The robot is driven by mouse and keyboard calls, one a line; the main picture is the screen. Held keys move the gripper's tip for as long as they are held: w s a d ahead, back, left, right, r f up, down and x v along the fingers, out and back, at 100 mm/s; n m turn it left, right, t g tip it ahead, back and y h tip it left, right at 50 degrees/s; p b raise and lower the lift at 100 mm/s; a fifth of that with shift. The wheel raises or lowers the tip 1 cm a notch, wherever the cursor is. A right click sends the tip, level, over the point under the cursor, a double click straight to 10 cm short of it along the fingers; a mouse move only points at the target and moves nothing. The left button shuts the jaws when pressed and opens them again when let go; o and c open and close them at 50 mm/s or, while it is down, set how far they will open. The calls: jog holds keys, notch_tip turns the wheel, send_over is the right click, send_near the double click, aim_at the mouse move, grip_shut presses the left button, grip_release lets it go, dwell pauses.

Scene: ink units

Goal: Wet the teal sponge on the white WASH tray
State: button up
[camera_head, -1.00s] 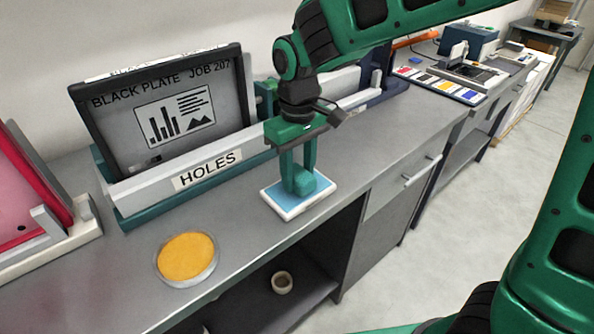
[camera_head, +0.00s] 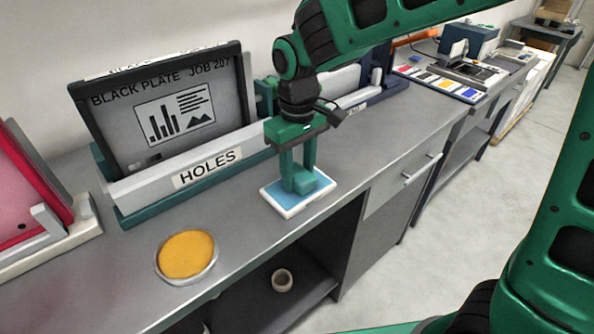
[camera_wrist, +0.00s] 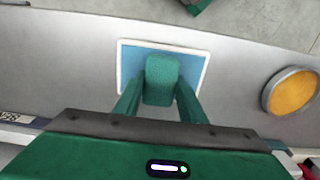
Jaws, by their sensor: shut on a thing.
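The teal sponge (camera_head: 304,183) is between the fingers of my gripper (camera_head: 298,176), which points straight down and is shut on it. The sponge is over the blue inside of the white-rimmed tray (camera_head: 284,211), low down, and seems to touch it. In the wrist view the sponge (camera_wrist: 162,80) sits between both fingertips, with the tray's white rim (camera_wrist: 206,70) around it. The sponge's underside is hidden, so I cannot tell how firmly it rests on the blue surface. No label shows on the tray.
A round dish with an orange-yellow pad (camera_head: 187,254) lies left of the tray. Behind stands a rack marked HOLES (camera_head: 207,167) holding a black-framed plate (camera_head: 160,110). The counter's front edge is close to the tray. A roll (camera_head: 282,280) lies on the shelf below.

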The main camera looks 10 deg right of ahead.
aim_at(298, 172)
dwell(0.3)
jog(key=shift+r, duration=3.45)
jog(key=shift+s, duration=0.1)
